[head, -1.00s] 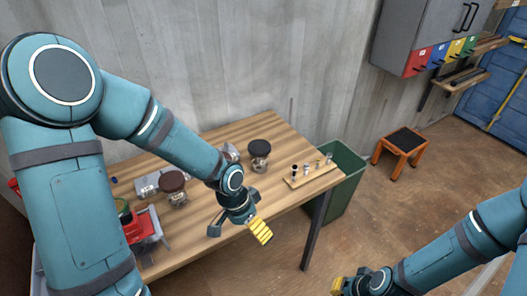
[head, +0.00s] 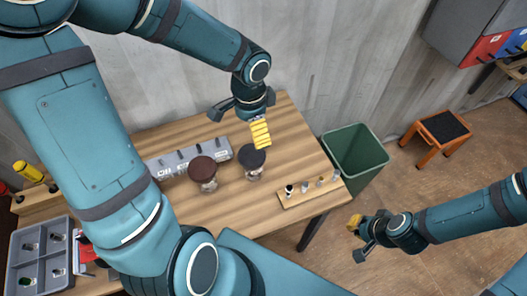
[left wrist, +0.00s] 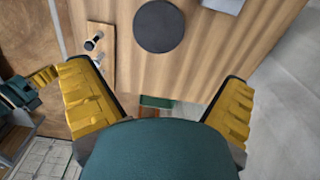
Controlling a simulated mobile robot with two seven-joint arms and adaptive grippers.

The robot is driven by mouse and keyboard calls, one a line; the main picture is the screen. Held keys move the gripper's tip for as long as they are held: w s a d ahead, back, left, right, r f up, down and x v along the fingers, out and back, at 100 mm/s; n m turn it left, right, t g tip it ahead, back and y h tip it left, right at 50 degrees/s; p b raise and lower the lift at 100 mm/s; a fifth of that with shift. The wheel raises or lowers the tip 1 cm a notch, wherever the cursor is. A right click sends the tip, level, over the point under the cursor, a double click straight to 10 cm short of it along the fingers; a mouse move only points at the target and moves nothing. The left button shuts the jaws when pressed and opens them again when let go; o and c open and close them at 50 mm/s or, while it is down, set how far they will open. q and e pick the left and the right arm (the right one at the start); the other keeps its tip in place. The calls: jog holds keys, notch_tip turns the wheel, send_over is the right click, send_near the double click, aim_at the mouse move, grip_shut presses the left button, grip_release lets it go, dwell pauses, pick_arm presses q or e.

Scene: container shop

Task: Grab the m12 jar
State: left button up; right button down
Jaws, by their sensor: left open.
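Two clear jars stand on the wooden table: one with a black lid (head: 252,158) and one with a dark red-brown lid (head: 203,168) to its left. No label is readable, so I cannot tell which is m12. My left gripper (head: 238,128) is open and empty, just behind and above the black-lidded jar. In the left wrist view the black lid (left wrist: 158,26) lies beyond the spread yellow fingers, near the top middle. My right gripper (head: 355,240) looks open and empty, off the table's right side.
A wooden strip with small bolts (head: 297,202) lies right of the jars. A grey block (head: 172,166) lies behind the red-lidded jar. A green bin (head: 355,154) and an orange stool (head: 440,132) stand right of the table (head: 285,125). A grey sorting tray (head: 40,257) is at lower left.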

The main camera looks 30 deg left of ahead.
aim_at(252, 155)
pick_arm(q)
jog(key=f, duration=0.3)
jog(key=f+b, duration=0.1)
jog(key=f, duration=0.3)
jog(key=shift+s+f+b, duration=0.2)
jog(key=shift+f+b, duration=0.05)
jog(key=shift+b, duration=0.05)
jog(key=shift+w+f, duration=0.1)
jog(key=shift+f, duration=0.4)
jog(key=f, duration=0.2)
jog(key=f+b, duration=0.1)
jog(key=f, duration=0.1)
jog(key=shift+s+f, duration=0.1)
jog(key=shift+s, duration=0.2)
jog(key=shift+f, duration=0.5)
jog(key=c, duration=1.1)
